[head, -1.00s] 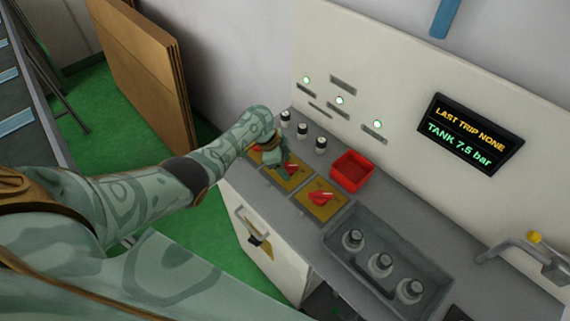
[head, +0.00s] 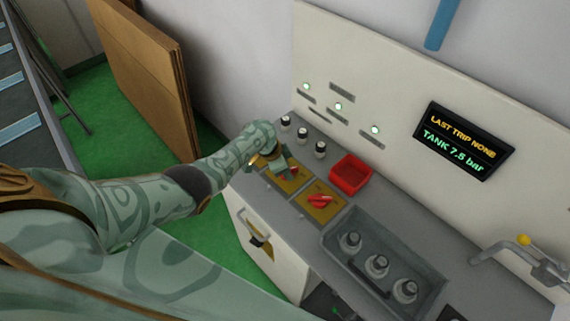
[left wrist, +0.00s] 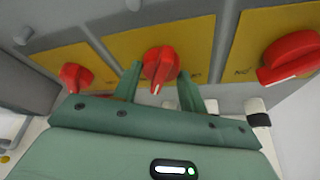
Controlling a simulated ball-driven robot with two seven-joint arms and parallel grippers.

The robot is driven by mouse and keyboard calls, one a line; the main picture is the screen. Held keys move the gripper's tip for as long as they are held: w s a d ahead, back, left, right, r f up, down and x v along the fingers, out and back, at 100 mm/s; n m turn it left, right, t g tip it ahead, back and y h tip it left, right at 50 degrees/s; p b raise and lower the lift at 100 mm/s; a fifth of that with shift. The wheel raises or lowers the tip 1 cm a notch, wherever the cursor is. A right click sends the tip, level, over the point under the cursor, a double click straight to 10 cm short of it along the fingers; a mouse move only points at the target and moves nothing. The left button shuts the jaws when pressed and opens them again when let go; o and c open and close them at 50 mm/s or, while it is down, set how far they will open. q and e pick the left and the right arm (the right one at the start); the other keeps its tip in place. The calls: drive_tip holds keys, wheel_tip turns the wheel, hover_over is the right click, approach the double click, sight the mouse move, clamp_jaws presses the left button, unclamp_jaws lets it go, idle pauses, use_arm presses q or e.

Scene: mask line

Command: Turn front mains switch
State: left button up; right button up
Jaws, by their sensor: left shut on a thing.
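Three red rotary switches on yellow plates show in the left wrist view. My left gripper (left wrist: 160,90) is shut on the middle red switch (left wrist: 161,62), one finger on each side of it. Its white mark points toward the gripper's palm, slightly tilted. Another red switch (left wrist: 76,76) sits to the left and a third (left wrist: 290,57) to the right, with its pointer turned sideways. In the head view my left gripper (head: 282,166) covers most of the middle plate, while the nearest red switch (head: 320,201) on its yellow plate (head: 318,208) is clear. My right gripper is out of view.
A red bin (head: 350,174) stands beside the plates. Black-and-white knobs (head: 303,133) line the panel's back. A grey tray (head: 340,228) holds three bottle-like pieces. A display (head: 464,139) reads "LAST TRIP NONE, TANK 7.5 bar". Three small lamps (head: 338,107) glow on the backboard.

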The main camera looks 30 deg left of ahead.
use_arm(q)
drive_tip(key=n+p, duration=0.1)
drive_tip(key=n, duration=0.1)
drive_tip(key=n+y+p, duration=0.1)
drive_tip(key=n+p, duration=0.1)
drive_tip(key=shift+s+d+r+n+t+y, duration=0.1)
drive_tip(key=shift+d+r+n+t+y, duration=0.05)
drive_tip(key=shift+n+t+y, duration=0.2)
drive_tip(key=n+y+p, duration=0.1)
drive_tip(key=n, duration=0.2)
drive_tip(key=shift+d+n+t, duration=0.1)
drive_tip(key=shift+n+t, duration=0.25)
drive_tip(key=shift+d+n+y, duration=0.1)
drive_tip(key=shift+n+y, duration=0.55)
drive_tip(key=shift+n, duration=0.55)
drive_tip(key=shift+f+n+y, duration=0.2)
drive_tip(key=shift+n+y, duration=0.4)
drive_tip(key=shift+n, duration=1.3)
drive_tip(key=o, duration=1)
drive_tip(key=shift+c, duration=0.2)
drive_tip(key=shift+r, duration=0.1)
